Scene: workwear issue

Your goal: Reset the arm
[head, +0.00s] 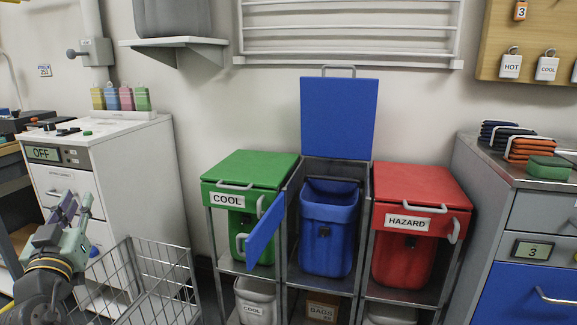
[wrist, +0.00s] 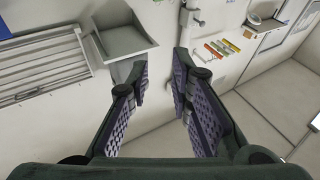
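My gripper (head: 72,212) is at the lower left of the head view, in front of the white cabinet (head: 150,170) and left of the wire basket (head: 150,280). In the wrist view its two purple ridged finger pads (wrist: 165,95) stand apart with only wall and floor showing between them. It is open and holds nothing. It points up and away from the bins, touching nothing that I can see.
A green COOL bin (head: 245,180), a blue bin (head: 330,215) with its lid and front flap open, and a red HAZARD bin (head: 415,190) stand in a row. A grey drawer cabinet (head: 500,200) is at right.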

